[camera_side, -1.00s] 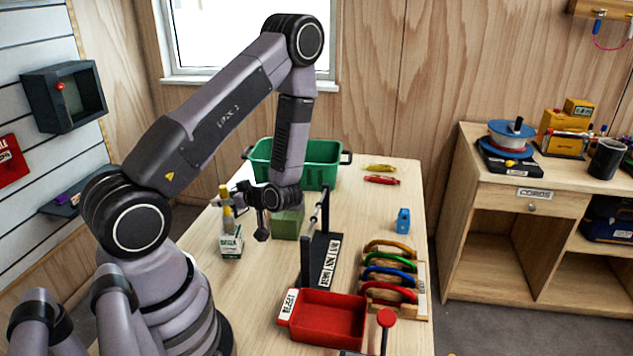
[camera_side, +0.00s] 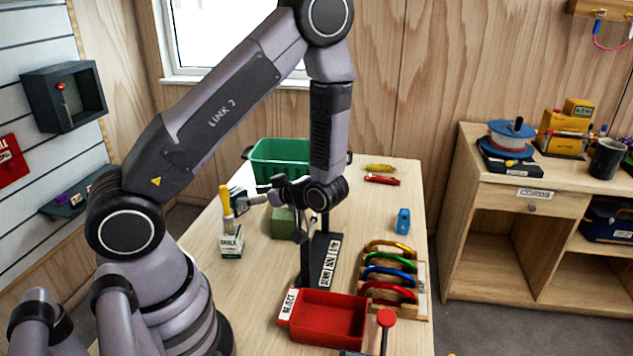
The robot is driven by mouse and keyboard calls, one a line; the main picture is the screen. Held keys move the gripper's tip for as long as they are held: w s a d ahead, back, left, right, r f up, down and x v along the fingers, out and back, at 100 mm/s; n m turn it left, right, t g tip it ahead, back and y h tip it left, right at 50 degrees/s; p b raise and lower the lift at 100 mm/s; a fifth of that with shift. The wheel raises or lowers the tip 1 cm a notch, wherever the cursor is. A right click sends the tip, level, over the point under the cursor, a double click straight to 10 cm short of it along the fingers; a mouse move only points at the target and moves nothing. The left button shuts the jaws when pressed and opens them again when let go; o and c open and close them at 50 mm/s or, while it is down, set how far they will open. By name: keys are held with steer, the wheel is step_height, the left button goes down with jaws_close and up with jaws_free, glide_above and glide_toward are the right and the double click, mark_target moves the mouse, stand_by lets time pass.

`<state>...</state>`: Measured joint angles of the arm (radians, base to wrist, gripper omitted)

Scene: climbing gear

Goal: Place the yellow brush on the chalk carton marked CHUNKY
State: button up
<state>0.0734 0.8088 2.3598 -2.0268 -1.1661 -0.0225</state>
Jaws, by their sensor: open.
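The yellow brush (camera_side: 226,201) stands nearly upright, its handle up and its lower end on top of a small white and green carton (camera_side: 232,243). The carton's label is too small to read surely. My gripper (camera_side: 243,203) is open and empty, just right of the brush, with its fingers pointing left toward it. The brush appears free of the fingers.
A green bin (camera_side: 280,158) stands at the back, and a green block (camera_side: 283,222) lies behind my wrist. A black stand (camera_side: 326,262), a red tray (camera_side: 327,318) and a rack of coloured carabiners (camera_side: 390,270) fill the right front. Bare table lies in front of the carton.

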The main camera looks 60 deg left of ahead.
steer(key=w+d+r+m+t+h, duration=0.2)
steer(key=w+r+t+h, duration=0.1)
steer(key=w+t, duration=0.25)
steer(key=w+d+r+m+t+h, duration=0.2)
steer(key=w+d+r+t, duration=0.15)
steer(key=w, duration=0.35)
steer(key=w+d+r+m+t+h, duration=0.2)
steer(key=d+r+m+t+h, duration=0.35)
steer(key=d+r, duration=0.2)
steer(key=s+d+r+m+h, duration=0.4)
steer(key=s+d+r+m, duration=0.1)
steer(key=s+r+m, duration=0.15)
steer(key=s+a+r+m+g+y, duration=0.1)
steer(key=s+a+m, duration=0.1)
steer(key=s, duration=0.6)
steer(key=s+a+m+g+y, duration=0.1)
steer(key=s+m, duration=0.3)
steer(key=s, duration=0.4)
steer(key=shift+s+a+r+g, duration=0.15)
steer(key=shift+a+r+g, duration=0.25)
steer(key=shift+g, duration=0.35)
